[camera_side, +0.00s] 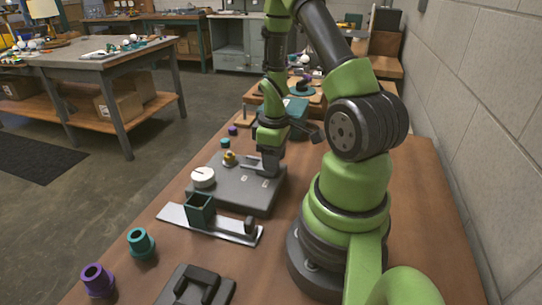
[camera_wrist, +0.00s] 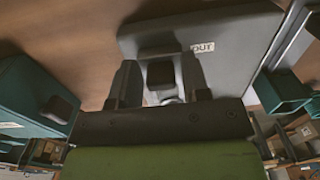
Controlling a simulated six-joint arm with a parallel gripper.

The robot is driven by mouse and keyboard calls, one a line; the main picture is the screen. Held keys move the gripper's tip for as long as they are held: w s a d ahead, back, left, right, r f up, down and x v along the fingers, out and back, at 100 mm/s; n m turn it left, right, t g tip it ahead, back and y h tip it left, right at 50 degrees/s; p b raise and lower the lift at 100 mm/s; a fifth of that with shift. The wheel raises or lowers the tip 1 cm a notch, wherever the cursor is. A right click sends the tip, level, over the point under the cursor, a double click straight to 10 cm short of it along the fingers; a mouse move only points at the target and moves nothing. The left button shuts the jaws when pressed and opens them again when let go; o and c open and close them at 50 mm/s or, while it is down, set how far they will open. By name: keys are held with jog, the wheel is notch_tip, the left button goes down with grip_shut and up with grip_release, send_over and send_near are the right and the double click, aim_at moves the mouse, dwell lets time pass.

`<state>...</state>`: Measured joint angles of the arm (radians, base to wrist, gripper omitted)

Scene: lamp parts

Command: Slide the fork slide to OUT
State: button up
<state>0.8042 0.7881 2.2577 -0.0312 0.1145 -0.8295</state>
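The fork slide shows in the wrist view as a small dark square block (camera_wrist: 160,73) on a grey panel (camera_wrist: 240,65). A white label reading OUT (camera_wrist: 203,47) lies to the upper right of the block. My gripper (camera_wrist: 161,88) has one finger on each side of the block, with narrow gaps visible, so it looks open around it. In the side view my gripper (camera_side: 268,165) is low over the far right part of the grey panel (camera_side: 235,198) and hides most of the slide. Whether the fingers touch the block cannot be told.
A white dial (camera_side: 203,177) and a yellow knob (camera_side: 229,158) sit on the panel. In front are a metal strip with a green square holder (camera_side: 200,210), a teal cup (camera_side: 140,243), a purple cup (camera_side: 97,280) and a black tray (camera_side: 195,287). A wall stands at right.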

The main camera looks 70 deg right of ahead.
jog(key=shift+o, duration=0.7)
jog(key=shift+w, duration=0.1)
jog(key=shift+r, duration=0.25)
notch_tip(320, 180, up, 10)
jog(key=shift+f, duration=0.25)
